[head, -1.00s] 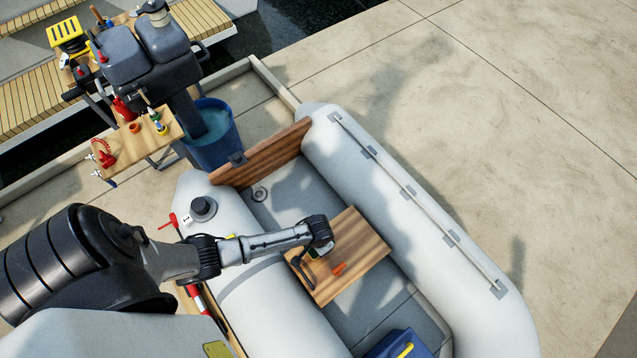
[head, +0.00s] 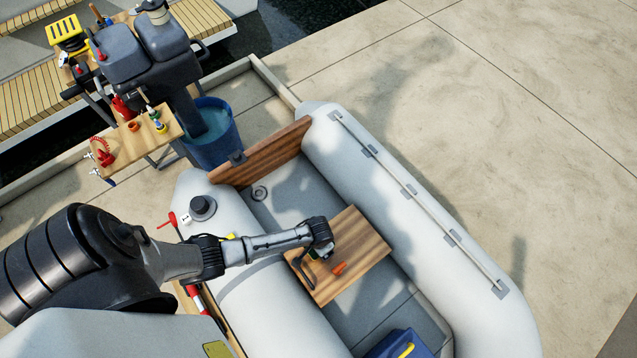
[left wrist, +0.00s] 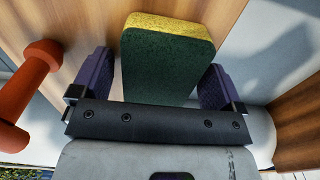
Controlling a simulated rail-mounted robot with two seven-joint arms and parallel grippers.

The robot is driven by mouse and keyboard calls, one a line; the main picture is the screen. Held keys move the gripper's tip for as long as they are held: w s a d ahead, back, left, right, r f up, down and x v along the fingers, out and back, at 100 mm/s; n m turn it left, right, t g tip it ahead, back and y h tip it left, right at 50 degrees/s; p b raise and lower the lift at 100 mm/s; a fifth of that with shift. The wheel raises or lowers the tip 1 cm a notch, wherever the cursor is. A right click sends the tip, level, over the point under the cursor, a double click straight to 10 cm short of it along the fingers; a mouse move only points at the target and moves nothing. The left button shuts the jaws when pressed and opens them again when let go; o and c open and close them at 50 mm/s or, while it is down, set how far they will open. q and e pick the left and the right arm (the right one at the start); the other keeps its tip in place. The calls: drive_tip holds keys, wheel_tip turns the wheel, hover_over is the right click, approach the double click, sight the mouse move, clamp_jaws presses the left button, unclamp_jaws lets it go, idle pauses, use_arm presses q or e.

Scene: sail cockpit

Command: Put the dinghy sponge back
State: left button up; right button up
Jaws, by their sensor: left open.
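The dinghy sponge (left wrist: 165,65) is a green block with a yellow layer along its far edge. In the left wrist view it stands between the two dark fingers of my left gripper (left wrist: 157,84), which is open, with a gap showing on each side. In the head view my left gripper (head: 318,256) is low over the wooden seat board (head: 360,243) of the grey inflatable dinghy (head: 425,215). There the arm hides most of the sponge. My right gripper is not in view.
An orange dumbbell-shaped piece (left wrist: 36,72) lies on the board beside the gripper, also seen in the head view (head: 339,268). A blue box (head: 398,345) sits in the dinghy. A blue bucket (head: 222,150) stands under the outboard motor, beside a small wooden shelf (head: 130,150) with tools.

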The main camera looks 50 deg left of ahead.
use_arm(q)
drive_tip(key=shift+r, duration=0.1)
wheel_tip(320, 180, up, 12)
drive_tip(key=p, duration=0.4)
drive_tip(key=s+r+t, duration=0.1)
drive_tip(key=s+r, duration=0.5)
drive_tip(key=r, duration=0.3)
drive_tip(key=s+r+m+t, duration=0.1)
drive_tip(key=s+r+t, duration=0.1)
drive_tip(key=s+r, duration=0.4)
wheel_tip(320, 180, up, 3)
drive_tip(key=shift+r+t, duration=0.1)
drive_tip(key=shift+t, duration=0.2)
drive_tip(key=shift+s+a, duration=0.15)
